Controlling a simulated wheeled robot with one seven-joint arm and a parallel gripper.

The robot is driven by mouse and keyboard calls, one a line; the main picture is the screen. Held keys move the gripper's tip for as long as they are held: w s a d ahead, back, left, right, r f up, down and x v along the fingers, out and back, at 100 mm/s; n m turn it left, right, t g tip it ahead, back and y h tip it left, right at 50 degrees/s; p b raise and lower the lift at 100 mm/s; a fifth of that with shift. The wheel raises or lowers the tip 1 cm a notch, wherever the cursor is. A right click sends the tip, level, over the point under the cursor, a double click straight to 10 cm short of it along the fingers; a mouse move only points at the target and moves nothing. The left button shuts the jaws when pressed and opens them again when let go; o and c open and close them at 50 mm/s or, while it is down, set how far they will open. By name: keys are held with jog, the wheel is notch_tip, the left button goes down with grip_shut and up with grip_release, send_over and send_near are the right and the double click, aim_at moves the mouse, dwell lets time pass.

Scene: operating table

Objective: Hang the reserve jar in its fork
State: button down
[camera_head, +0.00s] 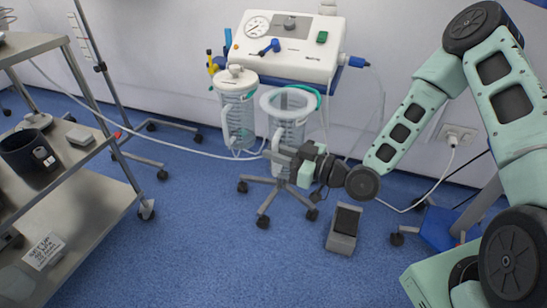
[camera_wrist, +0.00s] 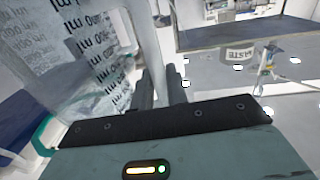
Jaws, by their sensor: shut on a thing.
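The reserve jar (camera_head: 288,130) is clear, with printed marks and a wide white rim, and looks open at the top. It is roughly upright at the front right of the suction unit (camera_head: 290,45). My gripper (camera_head: 276,152) is shut on its white handle, on the jar's near side. In the wrist view the marked jar wall (camera_wrist: 100,50) fills the left, and the handle (camera_wrist: 148,40) runs between the fingers of my gripper (camera_wrist: 162,88). The fork is not clearly visible; I cannot tell whether the jar rests in it.
A second jar (camera_head: 237,112) with a white lid hangs to the left. The unit's wheeled base (camera_head: 270,185) is below. A grey pedal (camera_head: 344,228) lies on the blue floor. A steel shelf trolley (camera_head: 85,150) stands at left. A thin tube crosses from the left.

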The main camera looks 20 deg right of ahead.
jog(key=shift+w+d+f+b, duration=0.1)
jog(key=shift+w+d, duration=0.8)
jog(key=shift+w, duration=0.3)
jog(key=shift+w+d+f+b, duration=0.1)
jog(key=shift+w+d+b, duration=0.05)
jog(key=shift+w+d, duration=0.9)
jog(key=shift+w+d+b, duration=0.1)
jog(key=shift+w+d, duration=0.6)
jog(key=shift+w, duration=0.7)
jog(key=shift+f+b, duration=0.5)
jog(key=shift+f, duration=0.2)
jog(key=c, duration=1.3)
grip_release()
jog(key=shift+f, duration=0.1)
jog(key=shift+d, duration=0.1)
jog(key=p+v, duration=0.3)
jog(key=v, duration=1.4)
jog(key=shift+s, duration=0.25)
